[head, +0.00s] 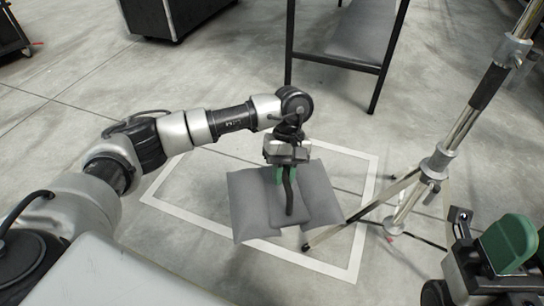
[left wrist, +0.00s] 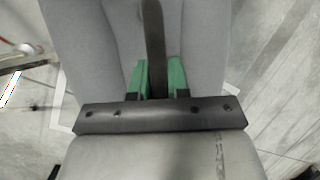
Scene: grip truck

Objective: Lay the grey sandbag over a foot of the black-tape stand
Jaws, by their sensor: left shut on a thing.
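The grey sandbag (head: 251,204) has two lobes and a dark strap handle (head: 290,195). My left gripper (head: 286,174) is shut on the handle from above; its green fingers also show on the strap in the left wrist view (left wrist: 158,80). Whether the bag touches the floor I cannot tell. The stand with black tape (head: 489,86) on its pole is at the right. One of its feet (head: 345,224) reaches left to the bag's lower right edge; whether any of it lies under the bag is unclear. My right gripper (head: 523,245) is partly cut off at lower right.
A white taped outline (head: 200,222) on the concrete floor surrounds the bag. A black-framed table or rack (head: 343,62) stands behind, with dark cases (head: 172,18) at the back left. Open floor lies left of the outline.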

